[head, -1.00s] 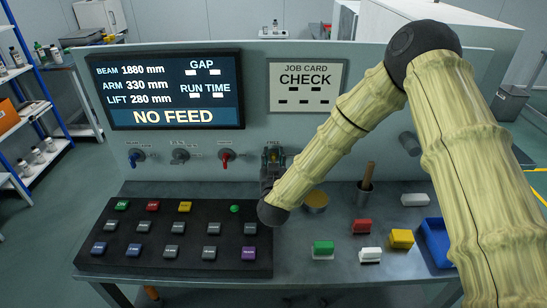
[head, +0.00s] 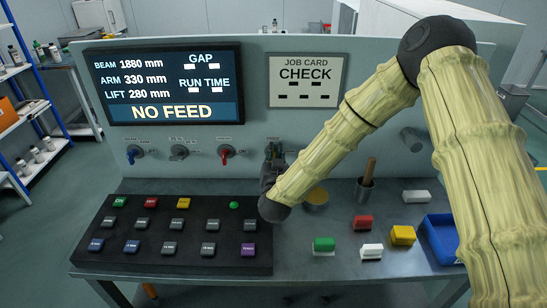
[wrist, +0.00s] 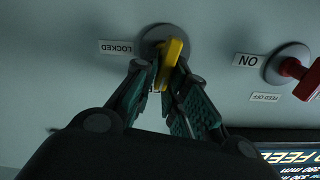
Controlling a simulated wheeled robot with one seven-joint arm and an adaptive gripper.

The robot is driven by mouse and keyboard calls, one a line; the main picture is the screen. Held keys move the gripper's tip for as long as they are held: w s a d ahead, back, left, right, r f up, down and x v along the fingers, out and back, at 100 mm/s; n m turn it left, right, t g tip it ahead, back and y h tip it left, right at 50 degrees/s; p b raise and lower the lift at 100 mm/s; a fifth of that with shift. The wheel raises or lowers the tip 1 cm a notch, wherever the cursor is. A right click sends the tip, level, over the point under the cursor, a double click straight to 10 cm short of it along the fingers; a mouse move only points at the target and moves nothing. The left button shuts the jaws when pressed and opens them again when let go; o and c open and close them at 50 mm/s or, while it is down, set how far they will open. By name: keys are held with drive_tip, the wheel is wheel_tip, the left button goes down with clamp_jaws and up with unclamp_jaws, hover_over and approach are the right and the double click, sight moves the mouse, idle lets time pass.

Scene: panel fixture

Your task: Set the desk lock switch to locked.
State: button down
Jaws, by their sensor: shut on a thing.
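The desk lock switch has a yellow handle (wrist: 172,62) on a round grey base (wrist: 158,36) in the wrist view, which shows the panel upside down. A "LOCKED" label (wrist: 117,48) is to the left of the base. A second label lies below it, mostly hidden behind the handle and fingers. The handle points mostly down the picture, toward that hidden label, slightly tilted. My gripper (wrist: 168,82) is shut on the handle, one finger on each side. In the head view my gripper (head: 272,160) is at the panel and hides the switch.
A red-handled feed switch (wrist: 295,68) is beside it, also in the head view (head: 226,152). The button console (head: 170,238) lies below my gripper. A cup with a wooden handle (head: 366,188), coloured blocks and a blue tray (head: 440,240) are on the desk's right.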

drive_tip(key=shift+d+f+m+b, duration=0.35)
drive_tip(key=shift+m+b, duration=1.75)
drive_tip(key=shift+m, duration=0.45)
drive_tip(key=shift+d+f+m+b, duration=0.25)
drive_tip(key=shift+f+m+b, duration=0.15)
drive_tip(key=shift+m+b, duration=2)
drive_tip(key=shift+d+f+m+b, duration=0.35)
drive_tip(key=shift+m+b, duration=1.5)
drive_tip(key=shift+m, duration=0.9)
drive_tip(key=c, duration=1.5)
unclamp_jaws()
drive_tip(key=s, duration=1.2)
